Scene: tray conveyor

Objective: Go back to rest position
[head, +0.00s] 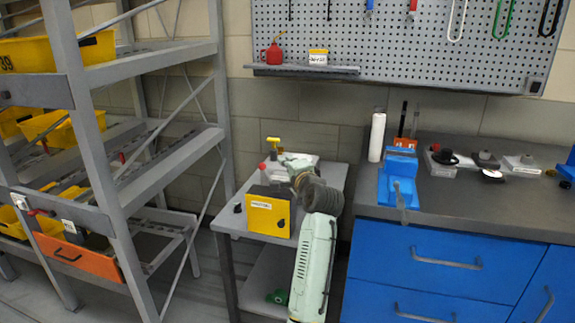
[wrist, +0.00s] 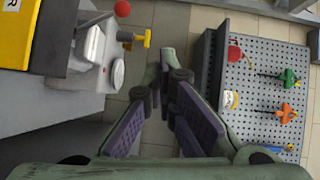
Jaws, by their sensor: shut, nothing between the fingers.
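My gripper (wrist: 164,72) shows in the wrist view with its two fingers closed together at the tips and nothing between them. In the head view my pale green arm reaches up over the small grey side table (head: 226,222), and the fingers are mostly hidden behind the dark wrist joint. A yellow box with a label (head: 268,215) stands on the table just left of my arm. It also shows at the upper left of the wrist view (wrist: 25,35), apart from the fingers.
Grey shelving with yellow bins (head: 24,54) stands at left. A blue-drawered workbench (head: 440,262) with a blue vise (head: 398,178) is close on the right. A pegboard (head: 400,40) hangs behind. A yellow-handled item (head: 273,143) stands at the table's back. Floor shows between shelving and table.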

